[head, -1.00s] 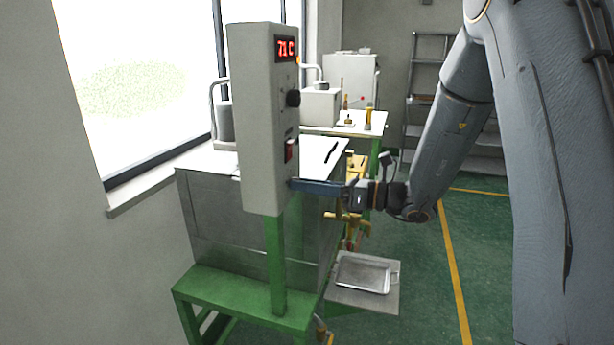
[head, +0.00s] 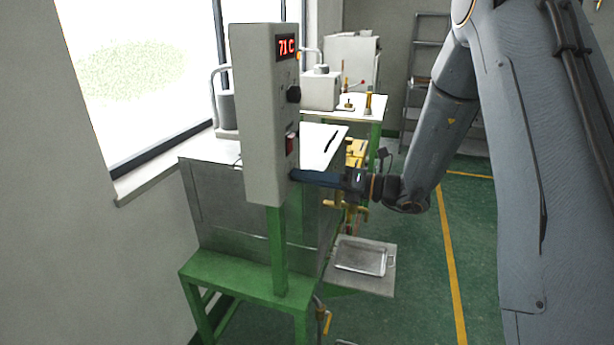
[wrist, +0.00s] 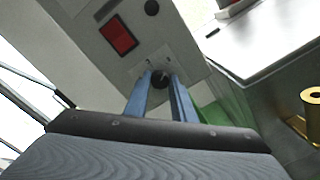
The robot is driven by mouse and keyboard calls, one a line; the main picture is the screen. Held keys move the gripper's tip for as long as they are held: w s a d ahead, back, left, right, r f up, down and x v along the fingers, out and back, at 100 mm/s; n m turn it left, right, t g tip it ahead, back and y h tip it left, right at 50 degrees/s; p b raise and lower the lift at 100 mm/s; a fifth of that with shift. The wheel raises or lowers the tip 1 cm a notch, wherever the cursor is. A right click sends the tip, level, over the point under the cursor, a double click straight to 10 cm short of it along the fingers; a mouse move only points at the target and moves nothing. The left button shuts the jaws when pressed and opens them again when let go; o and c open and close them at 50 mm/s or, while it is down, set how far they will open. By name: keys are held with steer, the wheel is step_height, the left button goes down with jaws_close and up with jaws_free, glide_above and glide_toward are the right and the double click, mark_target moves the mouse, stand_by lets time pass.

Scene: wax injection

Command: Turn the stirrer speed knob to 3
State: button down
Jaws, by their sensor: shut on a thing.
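The grey control box (head: 262,120) stands on a green post, with a red 71 C display (head: 287,47) near its top. It carries an upper black knob (head: 293,94), a red switch (head: 291,142) and, below the switch, a small black lower knob (wrist: 160,79), which I take as the stirrer speed knob. In the wrist view the two blue fingers of my gripper (wrist: 161,84) are shut on this lower knob, one on each side. A small pale mark shows on the knob; the scale around it is too small to read. In the head view my gripper (head: 293,176) hides the knob.
A steel tank (head: 218,205) on a green frame (head: 245,270) stands behind and beside the box. A metal tray (head: 361,257) sits low to the right, below my gripper. A brass valve (head: 335,203) is near my wrist. Green floor lies open at right.

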steer(key=c, duration=1.5)
jaws_free()
steer(key=b+v, duration=0.2)
steer(key=v, duration=0.6)
steer(key=shift+b, duration=0.4)
steer(key=shift+a, duration=0.1)
